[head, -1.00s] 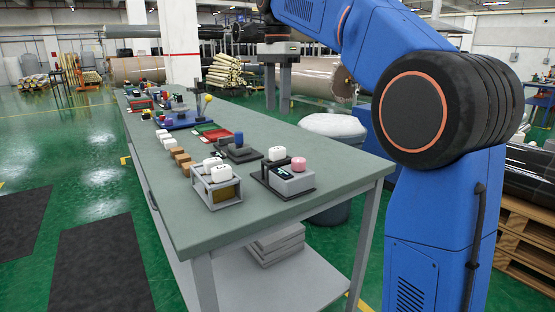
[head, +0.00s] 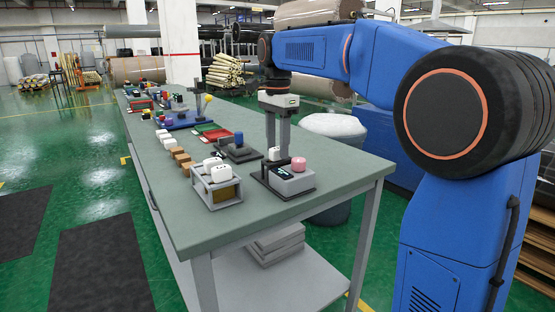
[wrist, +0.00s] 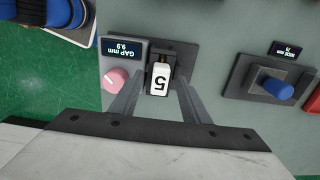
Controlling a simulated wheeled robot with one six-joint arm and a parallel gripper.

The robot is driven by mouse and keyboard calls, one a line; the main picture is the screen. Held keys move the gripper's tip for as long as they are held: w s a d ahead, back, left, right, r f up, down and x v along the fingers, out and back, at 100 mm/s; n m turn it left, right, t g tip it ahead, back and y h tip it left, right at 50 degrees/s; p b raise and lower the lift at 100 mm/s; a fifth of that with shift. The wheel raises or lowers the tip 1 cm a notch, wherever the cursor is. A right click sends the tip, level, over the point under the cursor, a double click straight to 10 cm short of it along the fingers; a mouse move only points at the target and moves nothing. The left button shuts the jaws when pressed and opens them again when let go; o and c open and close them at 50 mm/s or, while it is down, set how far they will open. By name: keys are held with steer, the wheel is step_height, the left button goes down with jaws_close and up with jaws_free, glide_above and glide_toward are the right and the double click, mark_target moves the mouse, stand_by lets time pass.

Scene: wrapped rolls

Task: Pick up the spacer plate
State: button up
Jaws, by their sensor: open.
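The spacer plate appears to be the small white block marked 5 (wrist: 159,80). It stands in the dark jaws of a gauge (wrist: 122,62) with a pink knob and a display reading GAP mm 9.9. In the head view, a bit of the white block (head: 273,154) shows by my fingers, behind the gauge's grey box (head: 291,181). My gripper (wrist: 160,84) is open, with one finger on each side of the block. In the head view, my gripper (head: 277,150) points straight down at the gauge. I cannot tell whether the fingers touch the block.
A rack (head: 217,196) with white blocks stands left of the gauge. A dark device with a blue knob (head: 239,139) is behind it; its knob also shows in the wrist view (wrist: 278,88). Brown blocks (head: 181,158) line the left.

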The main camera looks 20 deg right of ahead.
steer(key=shift+f, duration=0.5)
jaws_close()
